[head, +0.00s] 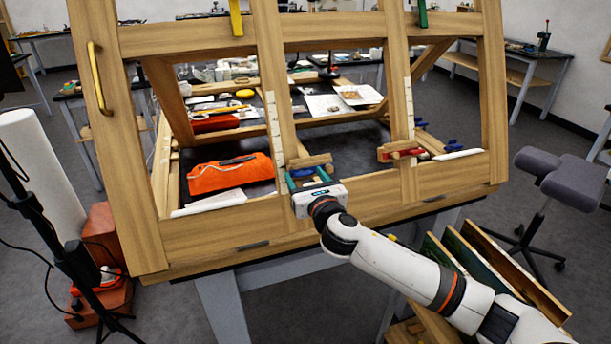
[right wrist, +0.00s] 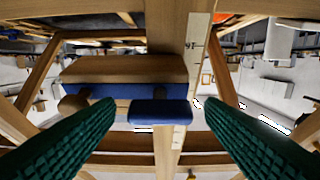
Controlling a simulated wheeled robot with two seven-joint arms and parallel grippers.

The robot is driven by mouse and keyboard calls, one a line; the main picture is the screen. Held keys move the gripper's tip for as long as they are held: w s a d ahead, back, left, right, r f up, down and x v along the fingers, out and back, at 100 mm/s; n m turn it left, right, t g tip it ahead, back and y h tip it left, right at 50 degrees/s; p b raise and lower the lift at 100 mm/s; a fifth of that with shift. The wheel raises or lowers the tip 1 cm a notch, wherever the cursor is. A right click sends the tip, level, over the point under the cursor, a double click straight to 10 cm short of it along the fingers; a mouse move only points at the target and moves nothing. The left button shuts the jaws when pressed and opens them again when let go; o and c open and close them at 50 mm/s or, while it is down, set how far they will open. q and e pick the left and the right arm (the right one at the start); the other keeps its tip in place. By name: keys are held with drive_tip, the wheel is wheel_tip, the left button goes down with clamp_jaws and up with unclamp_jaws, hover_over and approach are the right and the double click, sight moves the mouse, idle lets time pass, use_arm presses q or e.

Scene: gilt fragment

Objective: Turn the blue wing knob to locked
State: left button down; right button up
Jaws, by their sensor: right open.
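The blue wing knob (right wrist: 160,113) is in the middle of the right wrist view, in front of a wooden block (right wrist: 125,69) with a blue strip under it. In the head view a bit of its blue (head: 303,172) shows at the left upright's lower clamp, mostly hidden by my gripper. My right gripper (head: 308,179) is open in front of it. In the right wrist view its two green ribbed fingers (right wrist: 160,118) lie either side of the knob, with gaps and no visible contact. The knob's wing appears crosswise in that view. My left gripper is not in view.
The clamp is on a large wooden frame (head: 225,221) with a scale strip on each upright. A red clamp (head: 402,154) sits on the right upright. An orange pouch (head: 228,174) lies behind the frame. A stool (head: 563,178) and leaning panels (head: 515,270) stand at right.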

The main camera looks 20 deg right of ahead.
drive_tip(key=shift+w, duration=0.2)
drive_tip(key=c, duration=1)
